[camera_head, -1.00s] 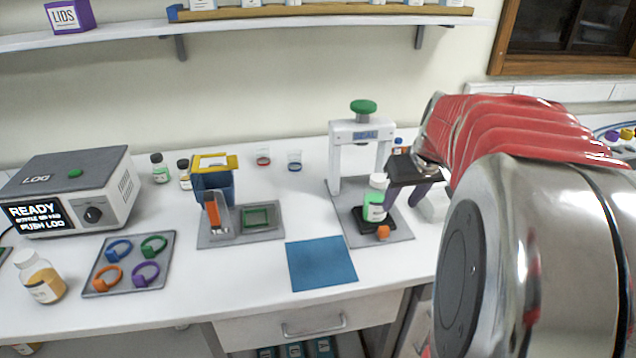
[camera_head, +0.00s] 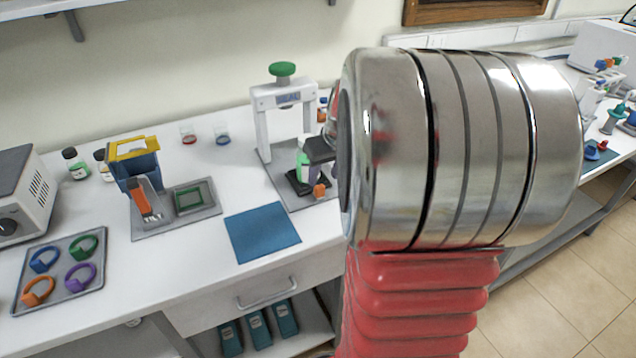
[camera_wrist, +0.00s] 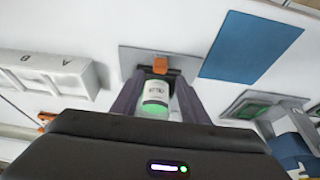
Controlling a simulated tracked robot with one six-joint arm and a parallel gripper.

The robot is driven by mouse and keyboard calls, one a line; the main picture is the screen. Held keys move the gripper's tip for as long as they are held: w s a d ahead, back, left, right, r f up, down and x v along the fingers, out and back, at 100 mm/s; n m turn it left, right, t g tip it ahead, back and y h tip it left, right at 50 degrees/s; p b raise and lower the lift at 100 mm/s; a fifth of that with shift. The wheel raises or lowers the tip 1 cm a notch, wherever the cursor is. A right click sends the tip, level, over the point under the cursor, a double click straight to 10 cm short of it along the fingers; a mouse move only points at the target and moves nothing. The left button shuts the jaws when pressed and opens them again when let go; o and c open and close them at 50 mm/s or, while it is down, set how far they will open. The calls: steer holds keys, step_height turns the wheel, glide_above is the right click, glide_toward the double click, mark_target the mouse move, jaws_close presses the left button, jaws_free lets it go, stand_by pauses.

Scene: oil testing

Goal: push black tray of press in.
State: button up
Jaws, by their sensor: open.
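The white press (camera_head: 262,130) with a green knob on top stands on a grey plate. Its black tray (camera_head: 296,182) lies low at the front of the frame, with an orange handle (camera_head: 320,190) that also shows in the wrist view (camera_wrist: 160,65). A bottle with a white label and green part (camera_head: 302,160) stands upright on the tray. My gripper (camera_wrist: 160,84) is open, with its dark fingers on either side of the bottle (camera_wrist: 155,104); I cannot tell whether they touch it. In the head view my arm partly hides the gripper and the right side of the tray.
A blue mat (camera_head: 262,232) lies left of the press. Beyond it is a grey plate with a green square frame (camera_head: 190,200) and a blue container (camera_head: 140,165). A white rack (camera_wrist: 50,80) is on the other side in the wrist view.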

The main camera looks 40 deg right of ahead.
mark_target(320, 187)
steer(key=shift+x, duration=3.05)
steer(key=shift+c, duration=0.2)
jaws_close()
